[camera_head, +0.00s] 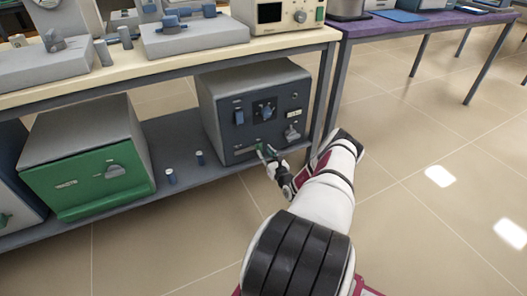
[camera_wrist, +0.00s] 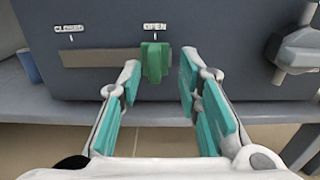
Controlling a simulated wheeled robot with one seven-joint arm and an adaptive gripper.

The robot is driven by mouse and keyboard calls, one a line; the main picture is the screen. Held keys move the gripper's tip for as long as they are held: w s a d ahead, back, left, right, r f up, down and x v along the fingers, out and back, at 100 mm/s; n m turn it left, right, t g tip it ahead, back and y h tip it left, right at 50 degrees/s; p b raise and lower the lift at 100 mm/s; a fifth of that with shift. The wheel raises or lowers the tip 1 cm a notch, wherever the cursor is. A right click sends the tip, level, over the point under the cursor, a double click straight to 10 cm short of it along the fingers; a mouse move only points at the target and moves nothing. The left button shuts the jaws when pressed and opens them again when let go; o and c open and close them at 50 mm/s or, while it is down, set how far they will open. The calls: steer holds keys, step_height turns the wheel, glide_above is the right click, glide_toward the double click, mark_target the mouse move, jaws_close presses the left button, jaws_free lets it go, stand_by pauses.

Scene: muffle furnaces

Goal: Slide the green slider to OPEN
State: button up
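The green slider (camera_wrist: 155,62) stands in the wrist view at the right end of a brown horizontal track (camera_wrist: 98,57), directly below the OPEN label (camera_wrist: 155,26). The CLOSED label (camera_wrist: 69,28) is above the track's left end. My gripper (camera_wrist: 159,72) is open, with one teal-padded finger on each side of the slider. Gaps show between the pads and the slider, narrower on the left; I see no clear contact. In the head view, my gripper (camera_head: 267,157) is at the lower front of the grey furnace (camera_head: 245,85), beside the small green slider (camera_head: 258,147).
A grey handle (camera_wrist: 298,48) sticks out to the right of the slider. The furnace stands on a low shelf (camera_head: 190,178). Open floor lies in front.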

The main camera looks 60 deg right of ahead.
steer(key=v, duration=0.9)
